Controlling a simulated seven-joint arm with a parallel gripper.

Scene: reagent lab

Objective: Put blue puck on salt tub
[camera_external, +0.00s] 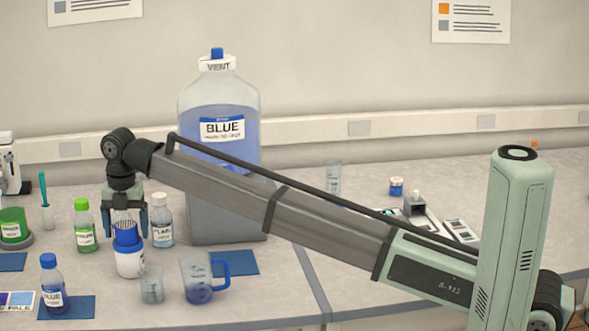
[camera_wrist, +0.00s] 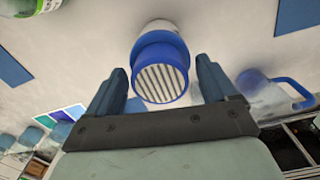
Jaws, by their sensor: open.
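The blue puck (camera_external: 126,234), with a pale striped face, sits on top of a white tub with a blue lid, which I take as the salt tub (camera_external: 130,264). In the wrist view the puck (camera_wrist: 160,76) is in front of the tub's lid and white body (camera_wrist: 160,26), and appears to touch the lid. The tub's label is too small to read. My gripper (camera_external: 127,222) is open above the tub, pointing down. In the wrist view its two fingers (camera_wrist: 161,72) stand on either side of the puck, with visible gaps.
A green-capped bottle (camera_external: 85,226) and a white-capped bottle (camera_external: 161,222) stand close on either side. A beaker (camera_external: 152,285) and a blue-handled jug (camera_external: 198,278) are in front. A large BLUE carboy (camera_external: 220,130) stands behind. A blue-capped bottle (camera_external: 52,285) is at front left.

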